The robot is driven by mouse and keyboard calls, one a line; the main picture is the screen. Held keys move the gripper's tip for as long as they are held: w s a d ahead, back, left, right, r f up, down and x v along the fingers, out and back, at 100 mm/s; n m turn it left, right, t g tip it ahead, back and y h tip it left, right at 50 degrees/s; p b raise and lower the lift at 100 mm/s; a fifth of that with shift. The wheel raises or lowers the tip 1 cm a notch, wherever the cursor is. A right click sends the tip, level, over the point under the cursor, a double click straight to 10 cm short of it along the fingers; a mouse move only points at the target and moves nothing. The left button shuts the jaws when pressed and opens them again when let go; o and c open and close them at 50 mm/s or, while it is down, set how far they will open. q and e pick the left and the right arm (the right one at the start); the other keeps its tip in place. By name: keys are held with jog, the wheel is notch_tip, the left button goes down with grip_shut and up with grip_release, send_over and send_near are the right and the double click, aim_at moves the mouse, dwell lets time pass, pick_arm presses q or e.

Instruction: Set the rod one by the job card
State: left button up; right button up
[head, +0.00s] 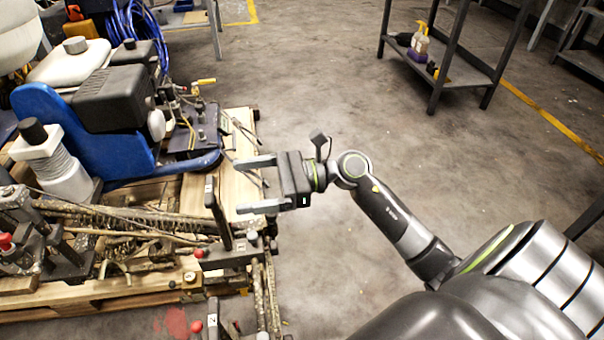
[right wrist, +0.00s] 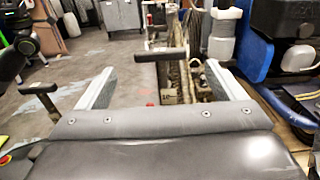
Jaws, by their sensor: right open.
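A dark upright lever or rod with a black grip (head: 216,212) stands at the right end of the striper's rod frame in the head view. My right gripper (head: 240,186) is open and empty, its fingers pointing left toward this lever, apart from it as far as I can tell. In the right wrist view a black handle (right wrist: 162,55) lies beyond and between the fingertips of the right gripper (right wrist: 163,80). Another black handle (right wrist: 40,88) shows at the left there. I cannot tell which rod is number one. No readable job card shows. My left gripper is out of view.
The striper's engine (head: 118,98) and blue frame (head: 95,140) stand on a wooden pallet (head: 150,291). Red knobs (head: 198,253) sit near the lever. A grey shelf (head: 465,72) with a spray bottle (head: 419,42) stands at the back right. The floor between is clear.

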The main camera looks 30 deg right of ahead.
jog(key=v, duration=0.9)
jog(key=shift+s+d+p, duration=0.15)
jog(key=shift+d+p, duration=0.2)
